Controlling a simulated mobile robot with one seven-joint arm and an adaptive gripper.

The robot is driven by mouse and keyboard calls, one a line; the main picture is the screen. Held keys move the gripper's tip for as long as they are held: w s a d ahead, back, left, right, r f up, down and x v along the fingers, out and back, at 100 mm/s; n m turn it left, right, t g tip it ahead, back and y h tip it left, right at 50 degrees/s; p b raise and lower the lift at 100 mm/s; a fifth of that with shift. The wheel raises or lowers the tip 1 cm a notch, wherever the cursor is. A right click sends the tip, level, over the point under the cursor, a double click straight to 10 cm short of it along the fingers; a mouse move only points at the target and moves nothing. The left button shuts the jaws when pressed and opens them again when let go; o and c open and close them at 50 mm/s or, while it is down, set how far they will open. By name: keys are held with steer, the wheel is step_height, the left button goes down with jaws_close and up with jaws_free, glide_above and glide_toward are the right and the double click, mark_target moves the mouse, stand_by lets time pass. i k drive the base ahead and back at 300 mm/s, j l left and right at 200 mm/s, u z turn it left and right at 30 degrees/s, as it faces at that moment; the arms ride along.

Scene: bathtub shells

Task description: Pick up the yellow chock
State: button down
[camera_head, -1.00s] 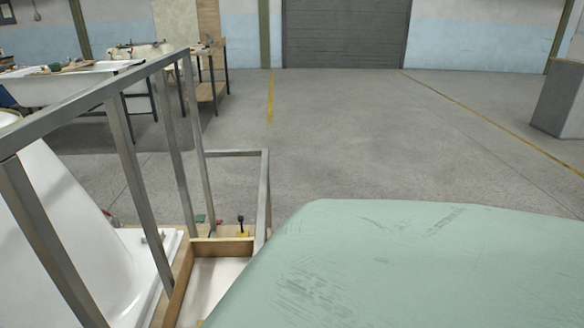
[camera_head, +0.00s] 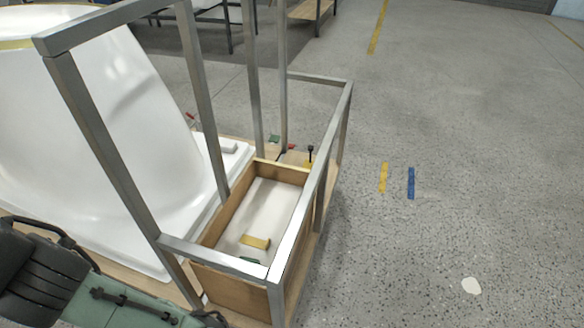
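A small yellow block (camera_head: 255,242), which looks like the yellow chock, lies on the white floor of an open wooden box (camera_head: 231,287), near the box's front end. A bit of something green (camera_head: 249,260) shows just in front of it, partly hidden by the metal frame's lower bar. Part of my arm, green and black, shows at the lower left. My gripper's fingers cannot be made out, and nothing touches the chock.
A grey metal frame (camera_head: 196,90) with uprights and rails stands around the box. A white tub shell (camera_head: 90,110) stands to the left. A black-knobbed yellow piece (camera_head: 308,164) sits behind the box. The floor (camera_head: 440,130) on the right is largely clear.

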mark_target(308, 164)
steer(key=z, duration=0.15)
steer(key=k+l, duration=0.15)
steer(key=l, duration=0.25)
steer(key=i+l, duration=0.1)
steer(key=l, duration=0.5)
steer(key=i+l+u, duration=0.1)
steer(key=l, duration=0.55)
steer(key=i+l, duration=0.15)
steer(key=l, duration=0.25)
steer(key=i+l, duration=0.15)
steer(key=l, duration=0.25)
steer(key=i+l, duration=0.15)
steer(key=l, duration=0.25)
steer(key=i+j, duration=0.15)
steer(key=i, duration=0.5)
steer(key=i+j, duration=0.35)
steer(key=j, duration=0.15)
steer(key=i+j, duration=0.35)
steer(key=j, duration=0.15)
steer(key=u, duration=0.05)
